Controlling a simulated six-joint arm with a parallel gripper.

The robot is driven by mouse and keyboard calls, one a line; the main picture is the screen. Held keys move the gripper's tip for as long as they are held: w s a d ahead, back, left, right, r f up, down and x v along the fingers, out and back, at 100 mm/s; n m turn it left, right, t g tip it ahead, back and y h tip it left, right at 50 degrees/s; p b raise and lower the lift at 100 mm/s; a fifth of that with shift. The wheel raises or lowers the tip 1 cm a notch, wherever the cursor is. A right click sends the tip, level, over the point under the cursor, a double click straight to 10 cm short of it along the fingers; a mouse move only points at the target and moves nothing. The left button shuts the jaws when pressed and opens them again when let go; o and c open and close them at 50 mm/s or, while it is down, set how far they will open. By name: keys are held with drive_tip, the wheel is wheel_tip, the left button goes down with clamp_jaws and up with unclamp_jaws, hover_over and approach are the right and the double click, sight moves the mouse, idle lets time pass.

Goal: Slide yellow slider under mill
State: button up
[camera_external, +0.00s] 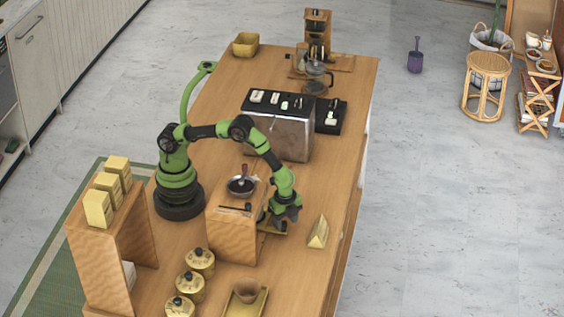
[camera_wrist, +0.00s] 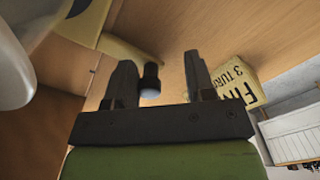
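The mill (camera_external: 236,225) is a wooden box with a dark, round, handled top, standing on the counter. The yellow slider (camera_external: 272,229) shows only in part at the mill's right side, low by the counter and partly covered by my gripper (camera_external: 288,214). In the wrist view a yellow strip, seemingly the slider (camera_wrist: 128,52), lies beyond my gripper (camera_wrist: 159,61). A dark knob with a pale end (camera_wrist: 151,82) shows between the fingers, nearer the left one. The fingers stand apart with a gap to the right of the knob; I see no grip on it.
A yellow wedge-shaped sign (camera_external: 318,232) stands right of my gripper; its lettering shows in the wrist view (camera_wrist: 240,82).

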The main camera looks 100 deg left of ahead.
drive_tip(key=a, duration=0.6)
drive_tip(key=s+r+n+t, duration=0.1)
drive_tip(key=s+r, duration=0.3)
drive_tip(key=r, duration=0.8)
drive_tip(key=s+r+n+t+y, duration=0.1)
drive_tip(key=s+r, duration=0.3)
drive_tip(key=r, duration=0.8)
drive_tip(key=shift+a+r+t, duration=0.2)
drive_tip(key=shift+r+t, duration=0.1)
drive_tip(key=shift+t, duration=0.2)
